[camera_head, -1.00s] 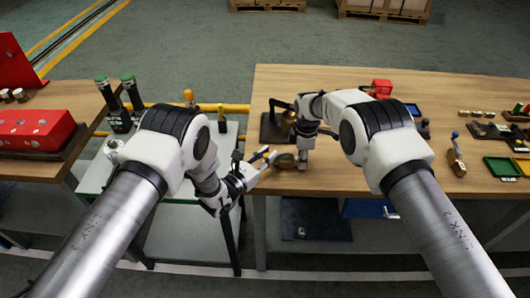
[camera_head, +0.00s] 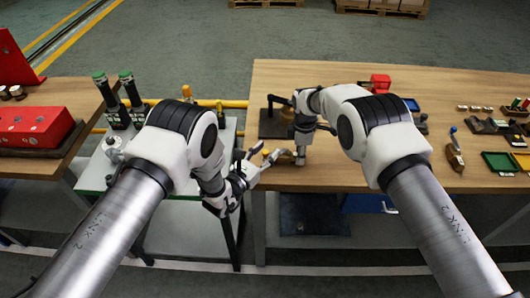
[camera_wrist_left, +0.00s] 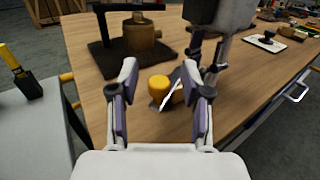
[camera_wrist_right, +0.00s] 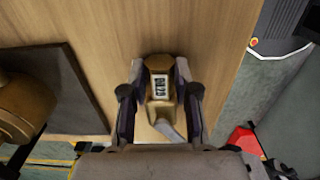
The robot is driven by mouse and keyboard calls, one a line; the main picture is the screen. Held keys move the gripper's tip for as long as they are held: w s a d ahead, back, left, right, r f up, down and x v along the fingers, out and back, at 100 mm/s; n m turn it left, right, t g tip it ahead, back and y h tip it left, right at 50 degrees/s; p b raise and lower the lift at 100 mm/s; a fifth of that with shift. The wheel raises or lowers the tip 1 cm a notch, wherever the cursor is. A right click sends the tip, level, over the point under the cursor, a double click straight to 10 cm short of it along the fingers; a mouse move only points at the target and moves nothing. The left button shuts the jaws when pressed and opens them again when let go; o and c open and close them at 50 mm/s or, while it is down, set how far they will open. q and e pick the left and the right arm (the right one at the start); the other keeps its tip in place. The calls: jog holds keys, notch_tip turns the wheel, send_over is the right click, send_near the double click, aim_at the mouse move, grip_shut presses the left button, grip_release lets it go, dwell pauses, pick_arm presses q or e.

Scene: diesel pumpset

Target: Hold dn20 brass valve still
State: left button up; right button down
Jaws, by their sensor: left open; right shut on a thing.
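The brass valve (camera_wrist_right: 160,68) is between the fingers of my right gripper (camera_wrist_right: 160,72), which is shut on it, just above or on the wooden table. A label shows on its body, and a pale lever-like part extends below it in the right wrist view. In the left wrist view its yellow-brass end (camera_wrist_left: 159,84) faces my left gripper (camera_wrist_left: 160,76). My left gripper is open, with its fingers on either side of that end but apart from it. In the head view the valve is small and largely hidden between both grippers (camera_head: 269,151) (camera_head: 301,160).
A brass cylinder (camera_wrist_left: 140,36) stands on a black plate (camera_wrist_left: 103,60) just behind the valve. The table's front edge (camera_head: 330,190) is close. A grey side table with green-topped black handles (camera_head: 126,76) stands left. A red box (camera_head: 380,82) and trays lie farther right.

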pick_arm(q)
jog(key=v, duration=1.2)
jog(key=w+a+m+g+h, duration=0.4)
jog(key=m+g+h, duration=0.1)
jog(key=g+h, duration=0.1)
jog(key=x, duration=1.2)
jog(key=shift+w+d+f, duration=0.1)
jog(key=shift+w+d, duration=0.05)
